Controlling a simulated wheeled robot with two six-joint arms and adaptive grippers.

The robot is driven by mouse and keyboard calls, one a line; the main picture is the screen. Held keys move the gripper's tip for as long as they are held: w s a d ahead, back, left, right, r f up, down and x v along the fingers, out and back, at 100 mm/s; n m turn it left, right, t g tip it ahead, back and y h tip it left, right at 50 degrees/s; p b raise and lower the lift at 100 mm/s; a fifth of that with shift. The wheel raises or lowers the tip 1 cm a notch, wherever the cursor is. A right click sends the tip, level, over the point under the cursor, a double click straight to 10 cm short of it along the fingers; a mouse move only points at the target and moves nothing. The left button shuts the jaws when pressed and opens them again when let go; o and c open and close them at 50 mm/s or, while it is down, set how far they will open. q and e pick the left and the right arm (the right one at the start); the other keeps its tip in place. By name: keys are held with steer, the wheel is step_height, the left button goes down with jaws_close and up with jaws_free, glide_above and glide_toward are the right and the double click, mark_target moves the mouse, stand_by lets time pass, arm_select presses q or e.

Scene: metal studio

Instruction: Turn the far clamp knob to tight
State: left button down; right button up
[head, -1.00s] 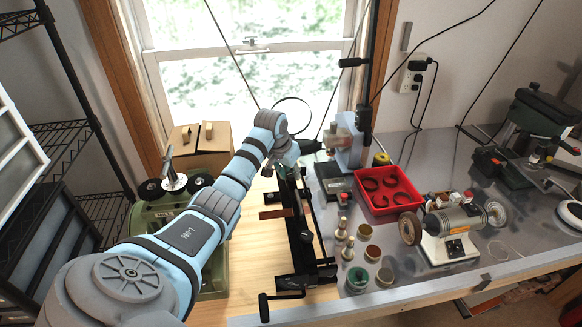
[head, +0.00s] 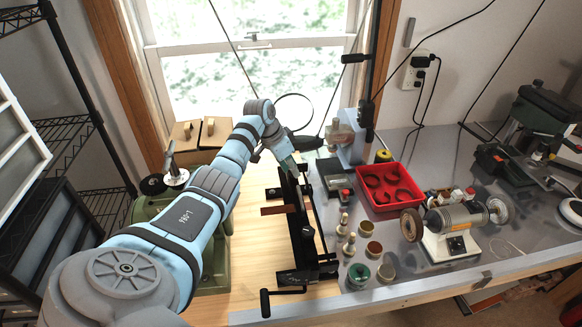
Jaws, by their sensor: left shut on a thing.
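A long black clamp frame (head: 302,235) lies on the wooden bench, running from near the front edge towards the window. My left gripper (head: 289,166) points down at the frame's far end. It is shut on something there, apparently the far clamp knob. My wrist and fingers hide the knob, so its shape and turn position cannot be made out. A black crank handle (head: 265,303) shows at the frame's near end. My right gripper is not in the picture.
A red tray (head: 370,207) with dark rings and a bench grinder (head: 455,228) stand to the right. Several small pots and bottles stand right of the frame. A cardboard box (head: 185,147) is behind my arm at left. Bare wood shows left of the frame.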

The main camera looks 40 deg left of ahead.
arm_select(q)
steer(key=c, duration=1.3)
jaws_free()
steer(key=v, duration=1.2)
